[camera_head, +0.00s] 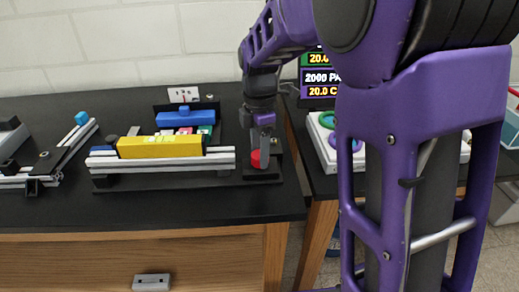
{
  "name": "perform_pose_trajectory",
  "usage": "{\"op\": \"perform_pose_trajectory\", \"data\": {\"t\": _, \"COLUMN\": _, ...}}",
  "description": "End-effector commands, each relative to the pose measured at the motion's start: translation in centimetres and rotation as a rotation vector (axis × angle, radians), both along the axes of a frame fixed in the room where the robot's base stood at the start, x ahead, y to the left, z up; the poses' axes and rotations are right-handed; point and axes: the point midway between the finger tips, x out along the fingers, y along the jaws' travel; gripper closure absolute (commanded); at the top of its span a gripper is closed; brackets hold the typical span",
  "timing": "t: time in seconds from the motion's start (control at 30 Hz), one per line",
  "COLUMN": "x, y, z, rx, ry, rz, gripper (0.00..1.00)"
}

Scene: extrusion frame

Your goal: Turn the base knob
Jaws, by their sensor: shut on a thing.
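A red knob (256,160) sits on a black base block (262,177) at the right end of the extrusion frame (205,163). My gripper (262,148) points down over the base block, shut on the red knob. My gripper's fingers hide part of the knob, and the exact finger contact is hard to make out. The frame has pale metal rails with a yellow block (160,146) on top, just left of my gripper.
A blue block (186,117) and a small white card (183,94) stand behind the frame. Another rail assembly (62,158) is at the left. A display (318,75) and a white tray (325,145) are on the right table. The black tabletop in front is clear.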

Motion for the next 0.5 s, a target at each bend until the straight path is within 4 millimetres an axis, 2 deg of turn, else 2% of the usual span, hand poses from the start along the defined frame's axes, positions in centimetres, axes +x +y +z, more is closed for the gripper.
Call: {"op": "perform_pose_trajectory", "data": {"t": 0.5, "x": 0.06, "y": -0.08, "z": 0.26, "rx": -0.001, "ry": 0.001, "rz": -0.429, "gripper": 1.0}}
